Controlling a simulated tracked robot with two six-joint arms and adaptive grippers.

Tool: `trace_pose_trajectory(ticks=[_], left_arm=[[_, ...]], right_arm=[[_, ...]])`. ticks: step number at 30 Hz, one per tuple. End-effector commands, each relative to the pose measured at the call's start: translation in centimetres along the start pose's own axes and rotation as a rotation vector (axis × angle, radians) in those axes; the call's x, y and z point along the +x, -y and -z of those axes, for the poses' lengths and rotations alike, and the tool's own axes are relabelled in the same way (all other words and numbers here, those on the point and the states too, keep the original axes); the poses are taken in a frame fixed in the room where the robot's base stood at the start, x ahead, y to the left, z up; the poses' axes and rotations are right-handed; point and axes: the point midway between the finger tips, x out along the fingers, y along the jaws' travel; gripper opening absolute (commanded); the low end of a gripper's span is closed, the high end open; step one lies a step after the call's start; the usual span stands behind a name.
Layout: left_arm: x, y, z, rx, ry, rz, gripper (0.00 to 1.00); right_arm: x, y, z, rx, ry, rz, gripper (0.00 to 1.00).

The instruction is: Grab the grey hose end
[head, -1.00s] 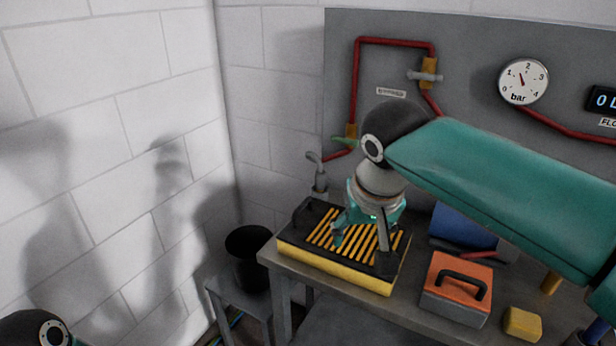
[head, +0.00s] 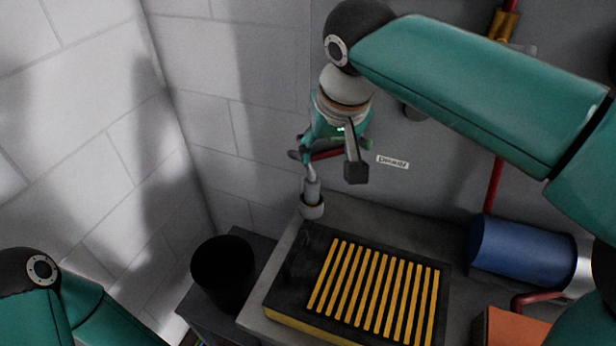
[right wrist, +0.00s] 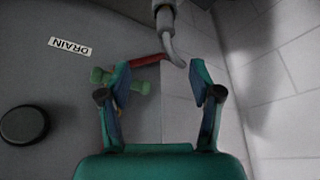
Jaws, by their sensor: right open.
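The grey hose end (head: 312,188) stands at the back left corner of the bench, partly behind my right gripper in the head view. In the right wrist view the grey hose (right wrist: 168,38) curves in from the top, its tip lying beyond and between the fingertips. My right gripper (head: 330,164) is open and empty, close to the hose's upper part. The wrist view also shows its spread fingers (right wrist: 161,88); neither visibly grips the hose. My left arm shows at the lower left, but its gripper is out of view.
A red pipe (right wrist: 150,60) and green valve handle (right wrist: 112,80) are on the panel near my right fingers. A DRAIN label (right wrist: 71,48) is beside them. A yellow-slatted black tray (head: 290,262) is on the bench. A black bucket (head: 222,275) stands left. A blue cylinder (head: 522,250) lies right.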

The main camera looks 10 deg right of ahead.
Motion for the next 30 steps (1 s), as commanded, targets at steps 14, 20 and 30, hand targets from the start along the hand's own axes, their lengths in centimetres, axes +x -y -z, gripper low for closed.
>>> trace_pose_trajectory(ticks=[14, 20, 30], left_arm=[[0.5, 0.2, 0.0, 0.0, 0.001, 0.0, 0.4], [0.5, 0.2, 0.0, 0.0, 0.001, 0.0, 0.4], [-0.1, 0.0, 0.0, 0.0, 0.0, 0.0, 0.4]], right_arm=[[8.9, -0.3, -0.1, 0.005, 0.005, -0.004, 0.64], [11.1, -0.4, -0.1, 0.01, 0.003, -0.004, 0.64], [14.2, 0.3, 0.2, 0.008, 0.006, -0.005, 0.64]])
